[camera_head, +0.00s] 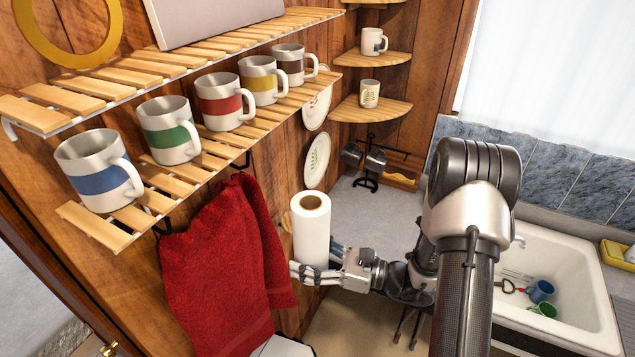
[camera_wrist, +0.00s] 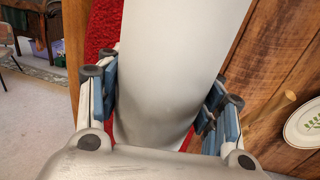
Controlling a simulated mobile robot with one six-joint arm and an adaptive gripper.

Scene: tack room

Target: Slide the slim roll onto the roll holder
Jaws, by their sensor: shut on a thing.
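The slim white roll (camera_head: 312,232) stands upright with its brown core facing up. My gripper (camera_head: 316,264) is shut on its lower part, holding it in front of the wooden wall, just right of the red towel. In the wrist view the roll (camera_wrist: 172,80) fills the space between the blue-padded fingers of my gripper (camera_wrist: 165,112). A light wooden peg (camera_wrist: 285,101), possibly part of the roll holder, shows right of the roll, apart from it. The rest of the holder is not clearly visible; the roll may hide it in the head view.
A red towel (camera_head: 215,265) hangs left of the roll. A slatted shelf with several mugs (camera_head: 223,100) is above it. White plates (camera_head: 317,160) are on the wall behind the roll. A grey counter (camera_head: 375,215) and a white sink (camera_head: 570,300) lie to the right.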

